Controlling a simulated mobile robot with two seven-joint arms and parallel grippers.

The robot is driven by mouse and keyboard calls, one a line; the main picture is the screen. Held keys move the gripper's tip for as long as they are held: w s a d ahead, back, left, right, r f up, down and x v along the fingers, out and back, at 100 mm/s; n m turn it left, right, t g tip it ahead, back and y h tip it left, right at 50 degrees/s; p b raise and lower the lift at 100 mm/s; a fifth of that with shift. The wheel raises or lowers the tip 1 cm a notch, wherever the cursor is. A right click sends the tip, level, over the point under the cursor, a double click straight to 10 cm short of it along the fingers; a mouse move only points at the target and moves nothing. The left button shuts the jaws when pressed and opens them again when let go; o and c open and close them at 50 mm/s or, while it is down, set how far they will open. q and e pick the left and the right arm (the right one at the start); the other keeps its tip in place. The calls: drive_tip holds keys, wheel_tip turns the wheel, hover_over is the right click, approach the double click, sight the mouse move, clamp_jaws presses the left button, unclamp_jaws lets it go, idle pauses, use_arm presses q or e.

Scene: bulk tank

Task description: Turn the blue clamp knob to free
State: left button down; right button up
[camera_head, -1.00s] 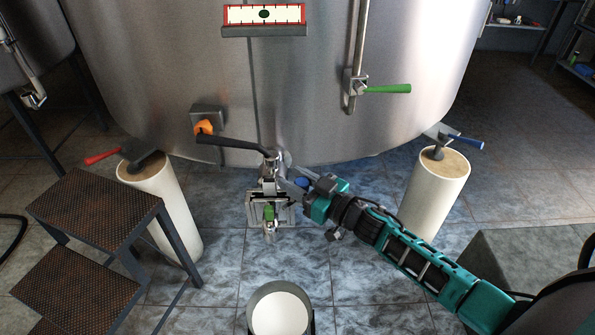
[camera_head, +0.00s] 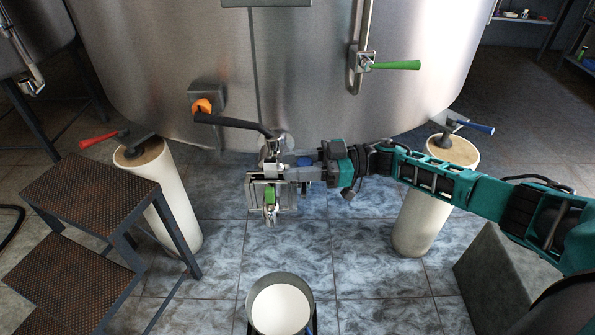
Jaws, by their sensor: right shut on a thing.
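The blue clamp knob (camera_head: 304,161) shows as a small blue patch beside the metal outlet valve (camera_head: 272,165) at the foot of the steel tank. My right gripper (camera_head: 291,173) reaches in from the right at the valve, its arm nearly level in the picture. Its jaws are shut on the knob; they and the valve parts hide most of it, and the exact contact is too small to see. A green part (camera_head: 270,195) and a metal spout hang below the valve. My left gripper is out of view.
A black lever (camera_head: 235,124) with an orange piece (camera_head: 202,106) sits above the valve. A white-filled pail (camera_head: 280,306) stands in front. Steps (camera_head: 90,190) stand left. Pale posts (camera_head: 168,195) flank the tank; my right arm crosses the right one.

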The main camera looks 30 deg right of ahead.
drive_tip(key=shift+w+r+n+g+b, duration=0.1)
drive_tip(key=shift+n+g+b, duration=0.2)
drive_tip(key=shift+n+g, duration=0.15)
drive_tip(key=o, duration=1)
drive_tip(key=shift+a, duration=0.1)
drive_tip(key=shift+c, duration=0.2)
drive_tip(key=v, duration=1.3)
drive_tip(key=shift+w, duration=0.1)
